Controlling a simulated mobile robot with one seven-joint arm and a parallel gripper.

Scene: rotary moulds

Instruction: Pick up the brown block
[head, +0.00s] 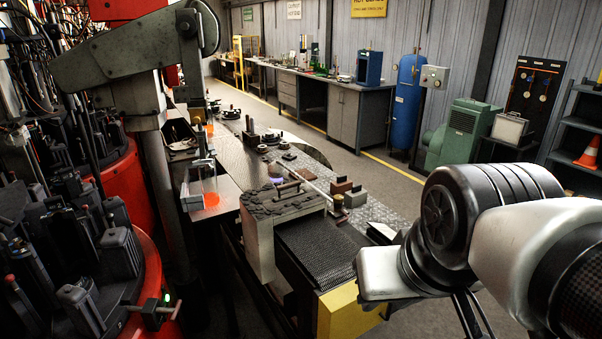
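A small reddish-brown block (340,187) sits on the long metal worktable, right of its middle and beyond the dark rough-topped mould block. A darker grey-brown block (355,198) stands just in front of it, to the right. Another small brownish piece (306,174) lies a little farther back to the left. A pale rod lies left of the brown block. My black and white arm (450,220) fills the lower right, nearer the camera than the blocks. I cannot make out my gripper's fingers.
A rough-topped grey mould block (285,205) and a dark mesh surface (325,255) with a yellow end (350,313) lie nearer. Red rotary drums (130,185) and a grey overhead arm (120,55) crowd the left. The floor (385,180) right of the table is open.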

